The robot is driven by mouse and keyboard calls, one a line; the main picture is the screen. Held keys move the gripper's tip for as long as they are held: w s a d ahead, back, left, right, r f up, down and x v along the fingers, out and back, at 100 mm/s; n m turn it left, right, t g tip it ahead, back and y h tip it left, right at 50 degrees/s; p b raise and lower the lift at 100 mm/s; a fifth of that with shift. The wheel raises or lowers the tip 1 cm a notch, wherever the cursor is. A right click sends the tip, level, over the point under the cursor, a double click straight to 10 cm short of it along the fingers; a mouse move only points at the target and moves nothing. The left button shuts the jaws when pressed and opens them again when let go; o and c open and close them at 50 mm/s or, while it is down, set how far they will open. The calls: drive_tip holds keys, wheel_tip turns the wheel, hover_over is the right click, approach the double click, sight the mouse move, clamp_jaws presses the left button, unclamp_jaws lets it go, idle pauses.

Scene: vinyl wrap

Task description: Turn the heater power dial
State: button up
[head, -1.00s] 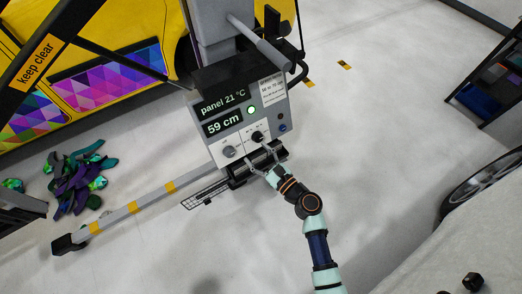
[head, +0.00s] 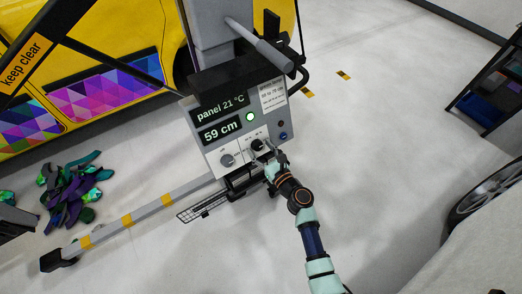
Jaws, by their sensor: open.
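The heater's grey control box (head: 228,144) faces me with two dials on its lower part. The left dial (head: 227,160) is grey and in full view. The right dial (head: 257,145) is black, with small markings around it that I cannot read. I cannot tell from the labels which dial is for power. My gripper (head: 265,155) is open, with its fingers at the right dial's lower right side. The fingers partly hide that dial's lower edge, and I cannot tell whether they touch it.
Screens read "panel 21 °C" (head: 221,108) and "59 cm" (head: 221,131), beside a lit green lamp (head: 249,117). A blue button (head: 283,136) is right of the dials. A striped stand leg (head: 148,211) runs left along the floor. Vinyl scraps (head: 70,192) lie at left.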

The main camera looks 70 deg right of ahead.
drive_tip(key=c, duration=1.1)
drive_tip(key=shift+n+y, duration=0.3)
drive_tip(key=shift+n, duration=0.3)
drive_tip(key=n+y, duration=0.1)
drive_tip(key=n, duration=0.2)
drive_tip(key=n+t+y+b, duration=0.1)
drive_tip(key=n, duration=0.2)
drive_tip(key=shift+s+d, duration=0.1)
drive_tip(key=shift+d, duration=0.05)
drive_tip(key=n+y, duration=0.1)
drive_tip(key=n, duration=0.2)
drive_tip(key=n+y, duration=0.2)
drive_tip(key=n, duration=0.2)
drive_tip(key=shift+d+r, duration=0.1)
drive_tip(key=shift+r, duration=0.05)
drive_tip(key=shift+n+y, duration=0.3)
